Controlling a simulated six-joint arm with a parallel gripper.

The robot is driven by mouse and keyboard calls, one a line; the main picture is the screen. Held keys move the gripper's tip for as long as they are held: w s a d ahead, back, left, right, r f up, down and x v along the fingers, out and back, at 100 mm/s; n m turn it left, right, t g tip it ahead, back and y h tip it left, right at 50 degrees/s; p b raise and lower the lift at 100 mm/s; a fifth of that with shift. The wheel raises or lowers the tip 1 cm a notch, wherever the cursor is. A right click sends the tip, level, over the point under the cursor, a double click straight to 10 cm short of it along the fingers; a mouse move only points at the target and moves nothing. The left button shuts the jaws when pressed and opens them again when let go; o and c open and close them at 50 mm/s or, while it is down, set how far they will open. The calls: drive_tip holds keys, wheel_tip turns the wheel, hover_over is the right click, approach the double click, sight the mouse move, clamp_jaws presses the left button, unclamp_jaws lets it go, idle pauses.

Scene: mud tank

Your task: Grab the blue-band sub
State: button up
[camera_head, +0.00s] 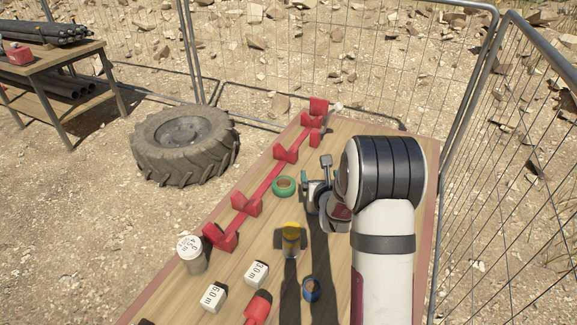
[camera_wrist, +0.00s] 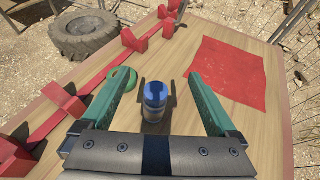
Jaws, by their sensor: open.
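The blue-band sub (camera_wrist: 155,100) is a short upright cylinder with a blue top and greyish body on the wooden table. In the wrist view it stands between the two green fingers of my gripper (camera_wrist: 158,77), with a gap on each side. My gripper is open and empty. In the head view my gripper (camera_head: 318,186) is low over the table beside the green ring, partly covered by my arm; I cannot make out the sub there.
A green ring (camera_head: 284,186) lies left of my gripper. A red rack (camera_head: 262,190) runs along the table's left side. A yellow-topped piece (camera_head: 291,232), a blue ring (camera_head: 311,290) and white blocks (camera_head: 214,297) are nearer. A red mat (camera_wrist: 228,75) lies to the right.

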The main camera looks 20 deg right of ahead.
wheel_tip(320, 180, down, 12)
drive_tip(key=shift+r, duration=0.2)
drive_tip(key=x, duration=0.8)
drive_tip(key=shift+a+f, duration=0.1)
drive_tip(key=shift+f, duration=0.05)
clamp_jaws()
